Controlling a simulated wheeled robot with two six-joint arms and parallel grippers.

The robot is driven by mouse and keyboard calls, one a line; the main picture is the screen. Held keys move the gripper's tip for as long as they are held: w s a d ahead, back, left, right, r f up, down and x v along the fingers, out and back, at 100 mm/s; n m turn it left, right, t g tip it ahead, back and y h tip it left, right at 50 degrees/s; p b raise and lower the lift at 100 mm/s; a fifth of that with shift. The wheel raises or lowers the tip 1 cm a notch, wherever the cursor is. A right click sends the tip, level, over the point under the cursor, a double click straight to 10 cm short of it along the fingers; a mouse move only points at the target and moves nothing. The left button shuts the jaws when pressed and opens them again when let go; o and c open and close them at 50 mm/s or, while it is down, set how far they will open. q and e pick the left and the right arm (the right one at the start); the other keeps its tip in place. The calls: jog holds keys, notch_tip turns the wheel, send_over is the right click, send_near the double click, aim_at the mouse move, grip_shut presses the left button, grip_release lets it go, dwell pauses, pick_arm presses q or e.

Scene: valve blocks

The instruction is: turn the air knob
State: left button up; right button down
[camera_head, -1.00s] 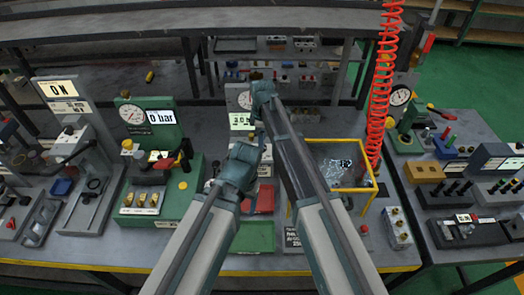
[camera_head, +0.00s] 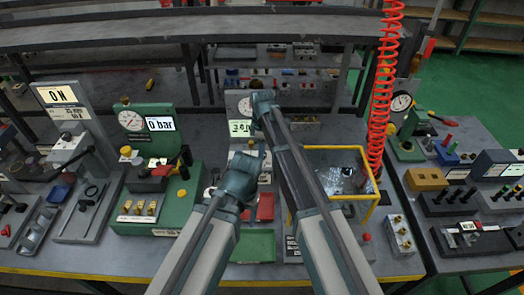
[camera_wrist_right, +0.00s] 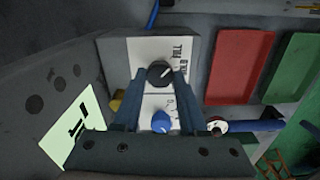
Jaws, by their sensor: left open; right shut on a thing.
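A black knob (camera_wrist_right: 160,72) with a white pointer line sits on a white panel (camera_wrist_right: 143,50) lettered FILL and HOLD. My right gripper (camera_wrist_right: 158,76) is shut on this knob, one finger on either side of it. A blue knob (camera_wrist_right: 161,122) is on the same panel, between the fingers but nearer the palm. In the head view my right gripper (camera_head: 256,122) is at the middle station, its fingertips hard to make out. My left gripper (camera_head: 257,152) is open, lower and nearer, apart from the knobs. No lettering that says air is readable.
A lit pale green display (camera_wrist_right: 70,130) stands beside the panel. A red tray (camera_wrist_right: 240,66) and a green tray (camera_wrist_right: 292,68) lie on the other side. A yellow-framed clear box (camera_head: 340,178) and a coiled red hose (camera_head: 383,90) are right of my arms.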

jog(key=shift+m, duration=0.4)
jog(key=m, duration=0.3)
jog(key=shift+m, duration=2.5)
jog(key=shift+c, duration=2.3)
grip_release()
